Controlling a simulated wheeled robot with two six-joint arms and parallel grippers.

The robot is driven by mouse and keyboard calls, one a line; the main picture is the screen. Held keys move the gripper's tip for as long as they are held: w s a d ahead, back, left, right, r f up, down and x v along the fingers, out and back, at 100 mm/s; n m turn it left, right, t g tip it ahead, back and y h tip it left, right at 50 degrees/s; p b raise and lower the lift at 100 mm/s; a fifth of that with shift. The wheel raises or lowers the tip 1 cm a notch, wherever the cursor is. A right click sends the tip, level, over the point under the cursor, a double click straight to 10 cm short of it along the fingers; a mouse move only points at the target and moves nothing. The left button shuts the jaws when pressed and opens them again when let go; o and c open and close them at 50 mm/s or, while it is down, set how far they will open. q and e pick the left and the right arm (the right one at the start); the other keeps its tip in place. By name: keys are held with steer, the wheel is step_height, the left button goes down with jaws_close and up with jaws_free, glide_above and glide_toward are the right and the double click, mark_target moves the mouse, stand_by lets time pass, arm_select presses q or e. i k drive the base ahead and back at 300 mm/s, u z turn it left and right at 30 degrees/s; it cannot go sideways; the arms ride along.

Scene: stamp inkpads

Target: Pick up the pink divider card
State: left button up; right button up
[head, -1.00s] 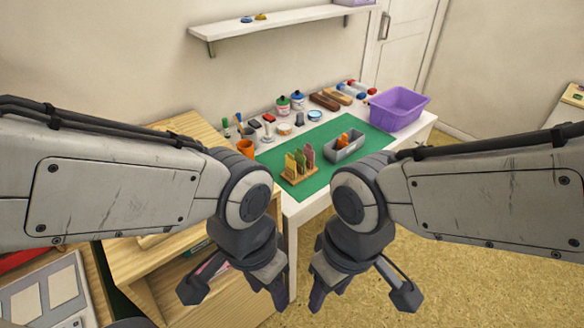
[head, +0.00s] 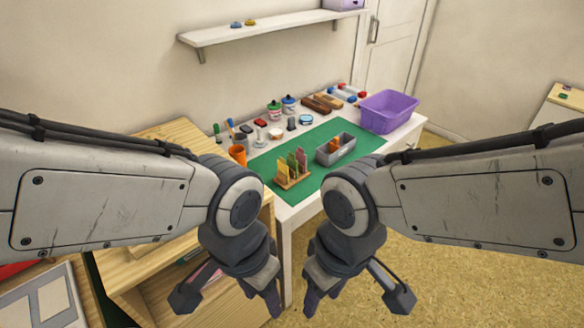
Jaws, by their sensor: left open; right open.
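The pink divider card (head: 302,161) stands upright in a small wooden rack (head: 291,184) near the front left of the green mat. A yellow card (head: 282,171) and a green card (head: 292,165) stand beside it in the same rack. The pink card's lower part is partly hidden by the other cards. My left gripper (head: 268,298) and my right gripper (head: 316,298) hang low in front of the table, pointing down. Both are open and empty, well short of the rack and apart from it.
The green mat (head: 337,191) also bears a grey bin (head: 336,150) with an orange item. A purple basket (head: 389,111) stands at the table's right end, an orange cup (head: 238,155) at the left. Bottles and pads line the back. A wooden cabinet (head: 150,270) is at left.

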mark_target(301, 157)
steer(key=z, duration=0.2)
steer(key=k, duration=0.25)
steer(key=z, duration=1)
steer(key=k, duration=1.1)
steer(key=z, duration=0.7)
steer(key=i, duration=1.3)
steer(key=u, duration=0.55)
steer(key=i, duration=1.25)
steer(key=u, duration=1.8)
steer(key=i, duration=0.85)
steer(key=u, duration=0.9)
